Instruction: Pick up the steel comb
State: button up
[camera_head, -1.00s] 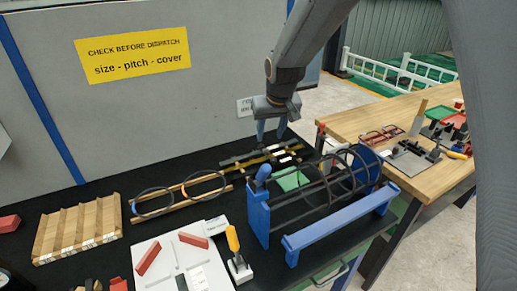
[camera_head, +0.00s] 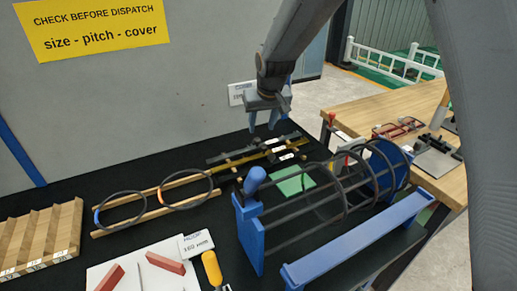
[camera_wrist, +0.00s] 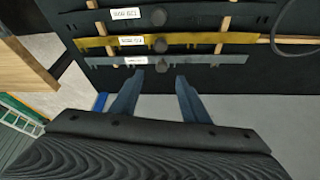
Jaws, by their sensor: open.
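Three combs lie side by side across wooden strips on the black bench top, each with a white label and a dark round knob. In the wrist view they are a grey steel comb (camera_wrist: 215,59) nearest my fingers, a yellow comb (camera_wrist: 205,40) and a dark comb (camera_wrist: 205,14). In the head view the grey comb (camera_head: 222,156) is the rearmost, by the wall, partly hard to make out. My gripper (camera_head: 262,124) is open and empty above the combs. In the wrist view its fingertips (camera_wrist: 160,78) point at the grey comb, apart from it.
A blue jig holding a ringed cage (camera_head: 320,195) stands right of the combs. Two dark rings (camera_head: 186,189) rest on wooden strips to the left. A grey wall (camera_head: 120,110) rises behind. A wooden table (camera_head: 410,115) stands at the right.

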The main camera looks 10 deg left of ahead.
aim_at(257, 139)
jog(key=shift+a+p+x, duration=0.2)
jog(key=shift+p+x, duration=1.45)
jog(key=shift+x, duration=2.35)
jog(key=shift+c, duration=0.3)
grip_shut()
